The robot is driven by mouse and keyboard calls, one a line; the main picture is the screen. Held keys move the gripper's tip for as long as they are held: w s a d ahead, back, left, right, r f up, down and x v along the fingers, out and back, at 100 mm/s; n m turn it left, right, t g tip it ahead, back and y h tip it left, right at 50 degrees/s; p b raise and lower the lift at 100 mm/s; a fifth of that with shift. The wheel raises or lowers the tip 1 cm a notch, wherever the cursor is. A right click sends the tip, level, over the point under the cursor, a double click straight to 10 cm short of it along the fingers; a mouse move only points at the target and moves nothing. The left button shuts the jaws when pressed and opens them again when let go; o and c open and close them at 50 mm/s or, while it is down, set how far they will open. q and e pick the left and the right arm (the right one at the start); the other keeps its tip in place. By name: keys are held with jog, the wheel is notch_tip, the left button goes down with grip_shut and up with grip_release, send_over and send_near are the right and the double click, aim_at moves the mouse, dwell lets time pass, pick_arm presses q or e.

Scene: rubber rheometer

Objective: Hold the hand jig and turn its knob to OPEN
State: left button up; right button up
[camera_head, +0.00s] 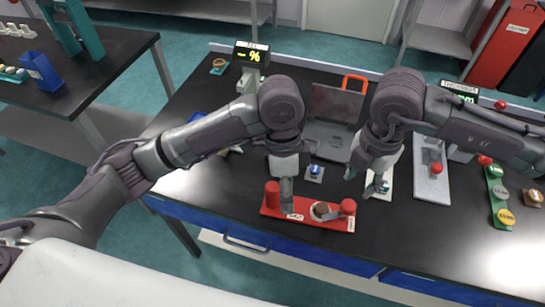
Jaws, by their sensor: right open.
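A red jig (310,217) lies near the front edge of the black table, with a red post (272,194) at its left end. A round dark knob (322,211) with a red-ended handle (348,206) sits on its right half. Small white labels on the jig are too small to read. My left gripper (287,205) points down at the left half of the jig, next to the post; whether its fingers grip anything cannot be made out. My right gripper (371,187) is open, above and to the right of the handle, apart from it.
A blue button on a plate (314,172) lies just behind the jig. A laptop-like grey device (333,108) stands behind my arms. A white plate with a red knob (433,178) and a green strip with round buttons (497,196) lie to the right. A display (251,54) stands at the back left.

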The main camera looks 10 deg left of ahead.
aim_at(349, 204)
pick_arm(q)
jog(key=w+a+r+n, duration=0.1)
jog(key=w+a+r+n+t+y, duration=0.1)
jog(key=r, duration=0.1)
jog(key=w+a+r+t, duration=0.1)
jog(key=shift+w+a+r+n, duration=0.25)
jog(key=shift+a+n, duration=0.1)
jog(key=shift+n, duration=0.05)
jog(key=shift+a+y, duration=0.1)
jog(key=shift+y, duration=0.2)
notch_tip(349, 204, down, 14)
jog(key=shift+w+r, duration=0.1)
jog(key=shift+r, duration=0.15)
grip_shut()
pick_arm(e)
jog(key=shift+o, duration=2)
jog(key=shift+a+r, duration=0.15)
jog(key=shift+r, duration=0.1)
jog(key=shift+n, duration=0.8)
notch_tip(349, 204, down, 10)
jog(key=shift+f, duration=0.2)
